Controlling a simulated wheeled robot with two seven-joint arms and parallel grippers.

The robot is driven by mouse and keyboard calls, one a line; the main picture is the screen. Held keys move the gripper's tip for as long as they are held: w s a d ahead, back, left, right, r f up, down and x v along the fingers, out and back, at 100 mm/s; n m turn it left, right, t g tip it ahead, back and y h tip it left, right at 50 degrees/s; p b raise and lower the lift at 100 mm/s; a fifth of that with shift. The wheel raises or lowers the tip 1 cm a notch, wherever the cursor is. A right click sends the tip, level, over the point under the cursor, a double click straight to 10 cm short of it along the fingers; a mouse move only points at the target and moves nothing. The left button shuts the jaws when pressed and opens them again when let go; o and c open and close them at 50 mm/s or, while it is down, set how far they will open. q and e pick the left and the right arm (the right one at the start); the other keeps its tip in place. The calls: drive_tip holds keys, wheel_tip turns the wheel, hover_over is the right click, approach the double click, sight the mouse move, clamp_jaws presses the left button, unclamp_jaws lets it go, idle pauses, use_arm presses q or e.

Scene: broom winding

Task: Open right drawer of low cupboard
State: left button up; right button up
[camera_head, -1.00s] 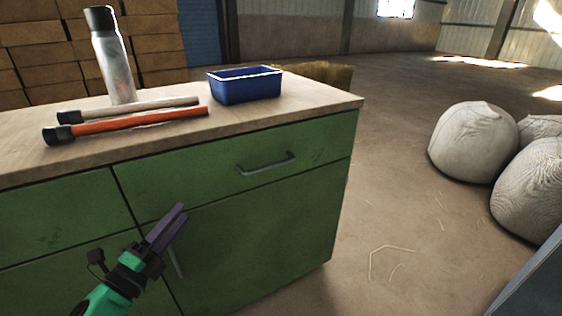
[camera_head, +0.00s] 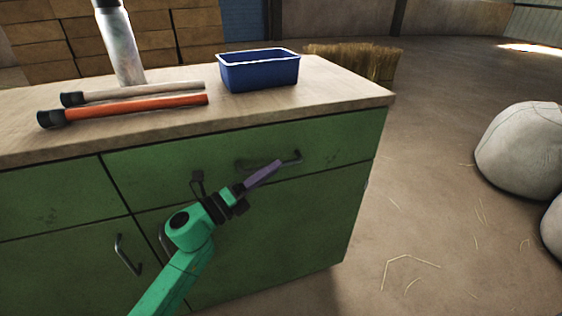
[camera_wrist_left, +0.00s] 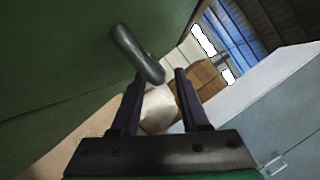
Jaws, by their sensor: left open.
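The low green cupboard (camera_head: 285,235) has a pale wooden top. Its right drawer (camera_head: 340,145) is closed, flush with the front. The drawer's metal handle (camera_head: 293,157) is partly hidden behind my left gripper (camera_head: 278,163), whose fingertips are close in front of it. In the left wrist view the handle (camera_wrist_left: 137,54) reaches to the fingertips, nearer the left finger. My left gripper (camera_wrist_left: 158,75) is open there with nothing held; whether it touches the handle is unclear. My right gripper is not in view.
On the top are a blue bin (camera_head: 260,74), a grey bottle (camera_head: 120,45), an orange-handled stick (camera_head: 135,108) and a pale stick (camera_head: 140,92). Straw bristles (camera_head: 360,62) show behind. A grey-blue cabinet (camera_wrist_left: 270,115) shows in the wrist view.

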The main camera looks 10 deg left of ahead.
use_arm(q)
drive_tip(key=x, duration=0.3)
drive_tip(key=shift+w+d+r, duration=0.1)
drive_tip(key=shift+w+d, duration=0.05)
drive_tip(key=shift+w, duration=0.05)
clamp_jaws()
idle(1.2)
